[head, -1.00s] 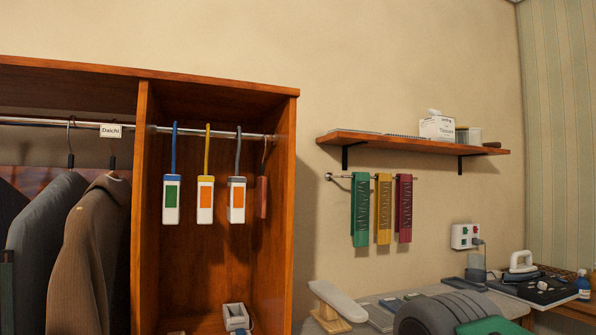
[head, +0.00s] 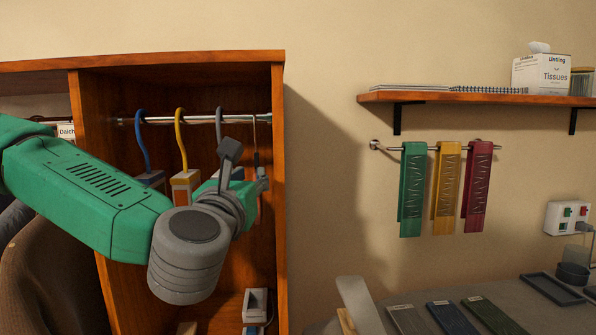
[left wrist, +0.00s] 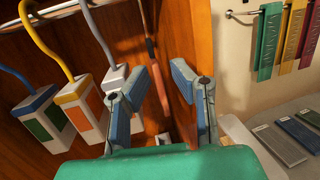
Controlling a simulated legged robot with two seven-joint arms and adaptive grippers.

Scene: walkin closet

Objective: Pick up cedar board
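The cedar board (left wrist: 152,56) is a thin red-brown slat hanging from the closet rod at the right end, close to the side panel. In the left wrist view it hangs beyond my left gripper (left wrist: 160,82), roughly between the two fingers. The fingers are spread and nothing is between their pads. In the head view my left gripper (head: 246,170) is in front of the board's place and hides most of it; its hook shows above. My right gripper is not in view.
White-bodied hanging items on blue, yellow (head: 181,140) and grey hooks hang left of the board. The closet side panel (head: 279,200) stands close on the right. Green, yellow and red strips (head: 447,185) hang on the wall beyond. A grey-topped table is lower right.

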